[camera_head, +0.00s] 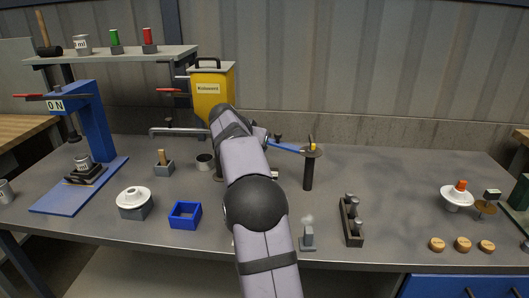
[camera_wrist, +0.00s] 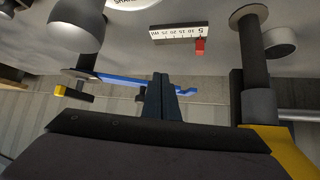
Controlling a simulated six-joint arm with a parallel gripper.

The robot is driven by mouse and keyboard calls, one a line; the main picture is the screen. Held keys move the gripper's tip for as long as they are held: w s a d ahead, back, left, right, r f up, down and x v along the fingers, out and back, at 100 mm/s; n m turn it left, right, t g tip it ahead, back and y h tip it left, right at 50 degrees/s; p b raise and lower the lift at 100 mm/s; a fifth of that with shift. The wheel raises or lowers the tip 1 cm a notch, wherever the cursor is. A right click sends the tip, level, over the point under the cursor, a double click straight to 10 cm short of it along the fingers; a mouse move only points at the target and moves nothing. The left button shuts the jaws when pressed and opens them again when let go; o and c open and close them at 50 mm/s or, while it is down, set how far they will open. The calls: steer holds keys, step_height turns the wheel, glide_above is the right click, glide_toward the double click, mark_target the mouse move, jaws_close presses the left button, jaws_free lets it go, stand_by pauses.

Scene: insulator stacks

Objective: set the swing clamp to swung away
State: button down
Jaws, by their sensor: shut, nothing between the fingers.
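The swing clamp shows in the head view as a blue arm (camera_head: 287,147) running left from a dark post (camera_head: 308,173) with a round plate and a yellow piece on top. In the wrist view its blue arm (camera_wrist: 118,80) runs across the picture, with a yellow-tipped piece (camera_wrist: 61,91) at the left. My gripper's dark fingers (camera_wrist: 161,90) are together and empty, in front of the blue arm in that view. I cannot tell whether they touch it. In the head view my own arm hides the gripper and what lies under it.
A yellow box (camera_head: 212,90) stands behind my arm. A blue press (camera_head: 90,125), a white insulator on a grey block (camera_head: 134,203) and a blue square frame (camera_head: 185,215) are on the left. A dark rack (camera_head: 351,221) stands front right.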

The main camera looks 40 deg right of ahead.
steer(key=v, duration=1)
steer(key=shift+w+a, duration=0.3)
steer(key=shift+a, duration=0.05)
steer(key=s+a+f+n+g+y+p, duration=0.1)
steer(key=s+a+f+n+y+p, duration=0.35)
steer(key=a, duration=0.45)
steer(key=s+a+f+n+g+y+p, duration=0.1)
steer(key=s+a+n+p, duration=0.3)
steer(key=a+p, duration=0.45)
steer(key=s+a+f+n+g+y+p, duration=0.1)
steer(key=s+a+f+n+p, duration=0.1)
steer(key=s+a, duration=0.4)
steer(key=s+a+f+n+g+y+p, duration=0.1)
steer(key=s+a+p, duration=0.4)
steer(key=s, duration=0.9)
steer(key=shift+s+a+f+n+y, duration=0.4)
steer(key=shift+a+f+n+y, duration=0.15)
steer(key=shift+a+f+n, duration=0.1)
